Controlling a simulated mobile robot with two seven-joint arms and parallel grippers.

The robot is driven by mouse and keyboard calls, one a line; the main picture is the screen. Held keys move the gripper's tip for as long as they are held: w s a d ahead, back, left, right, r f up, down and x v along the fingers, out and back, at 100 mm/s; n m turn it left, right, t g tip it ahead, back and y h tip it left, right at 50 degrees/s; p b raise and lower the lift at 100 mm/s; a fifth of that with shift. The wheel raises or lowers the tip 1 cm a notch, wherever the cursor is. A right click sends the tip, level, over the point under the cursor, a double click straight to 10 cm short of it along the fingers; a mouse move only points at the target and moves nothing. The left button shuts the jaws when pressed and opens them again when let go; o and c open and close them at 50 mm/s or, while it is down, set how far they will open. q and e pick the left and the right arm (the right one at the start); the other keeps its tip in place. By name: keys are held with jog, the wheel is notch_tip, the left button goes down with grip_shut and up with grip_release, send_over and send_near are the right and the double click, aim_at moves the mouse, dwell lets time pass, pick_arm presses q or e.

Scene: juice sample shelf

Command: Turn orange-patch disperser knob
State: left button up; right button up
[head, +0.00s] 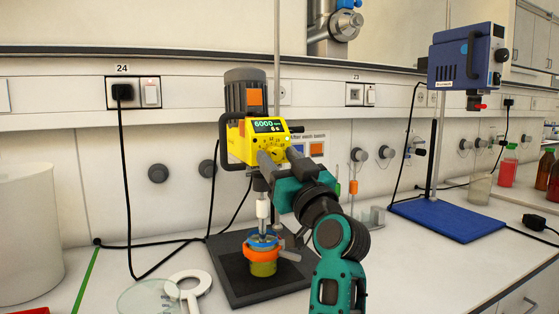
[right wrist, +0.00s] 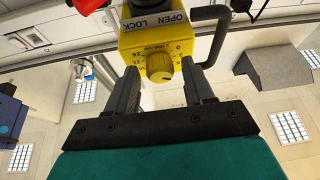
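The disperser has a yellow head (head: 237,141) below a dark grey motor with an orange patch (head: 254,97). Its display (head: 268,126) appears to read 6000. In the right wrist view its yellow knob (right wrist: 159,66) faces me, with number marks above it. My right gripper (head: 281,157) is at the front of the yellow head. In the right wrist view its dark fingers (right wrist: 160,76) stand on either side of the knob, with gaps showing. The gripper partly hides the knob in the head view. My left gripper is not in view.
Below the disperser, a vessel in an orange ring (head: 262,254) stands over a dark base plate (head: 236,284). A blue device (head: 466,58) on a blue-based stand (head: 447,221) is at right. A magnifier (head: 190,287) and a white cylinder (head: 28,235) are at left.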

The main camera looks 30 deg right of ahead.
jog(key=c, duration=0.9)
jog(key=shift+n, duration=0.4)
